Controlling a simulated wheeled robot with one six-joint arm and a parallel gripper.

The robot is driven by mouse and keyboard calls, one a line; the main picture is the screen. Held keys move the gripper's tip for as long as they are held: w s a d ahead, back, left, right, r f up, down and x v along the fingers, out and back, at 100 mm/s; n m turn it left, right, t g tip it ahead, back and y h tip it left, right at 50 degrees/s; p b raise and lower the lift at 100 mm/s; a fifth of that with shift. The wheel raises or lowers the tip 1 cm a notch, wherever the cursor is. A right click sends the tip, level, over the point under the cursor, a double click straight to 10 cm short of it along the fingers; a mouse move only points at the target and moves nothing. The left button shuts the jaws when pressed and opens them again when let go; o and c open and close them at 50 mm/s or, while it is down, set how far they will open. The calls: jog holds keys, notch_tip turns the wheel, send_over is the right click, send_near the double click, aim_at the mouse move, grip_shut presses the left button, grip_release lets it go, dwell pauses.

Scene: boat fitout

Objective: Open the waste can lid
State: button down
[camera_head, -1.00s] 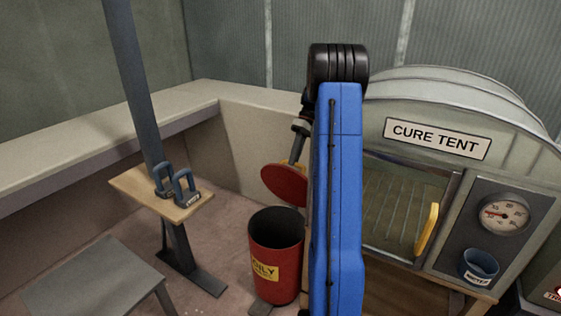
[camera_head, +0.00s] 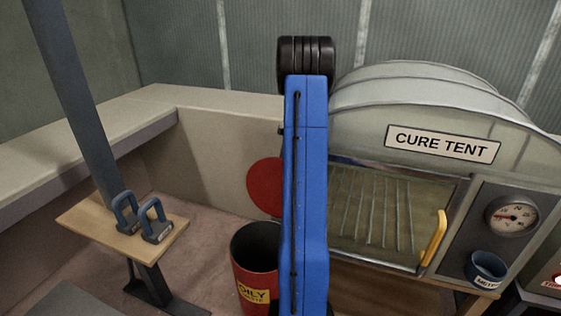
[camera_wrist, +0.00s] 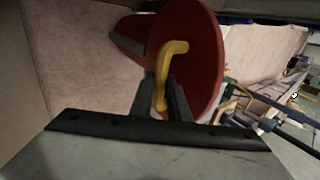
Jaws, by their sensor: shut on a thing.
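The red waste can (camera_head: 250,262) with a yellow "OILY" label stands on the floor, its dark mouth uncovered in the head view. Its round red lid (camera_head: 264,186) is raised steeply above the rim, partly hidden behind my blue arm. In the wrist view the lid (camera_wrist: 205,60) stands on edge, with a yellow handle (camera_wrist: 166,65) on its face. My gripper (camera_wrist: 168,92) is shut on this handle. The can's body (camera_wrist: 130,42) shows behind the lid. In the head view my gripper is hidden behind my arm.
The cure tent (camera_head: 405,160) with its yellow door handle (camera_head: 434,238) stands close to the right. A small wooden shelf (camera_head: 85,225) with two blue clamps (camera_head: 143,218) is at left. A pale bench (camera_head: 200,115) runs behind the can.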

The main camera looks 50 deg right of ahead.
jog(key=shift+a+f, duration=0.1)
jog(key=shift+f, duration=0.05)
jog(key=c, duration=1.7)
grip_release()
jog(key=shift+r, duration=0.2)
notch_tip(320, 180, up, 10)
jog(key=shift+f, duration=0.15)
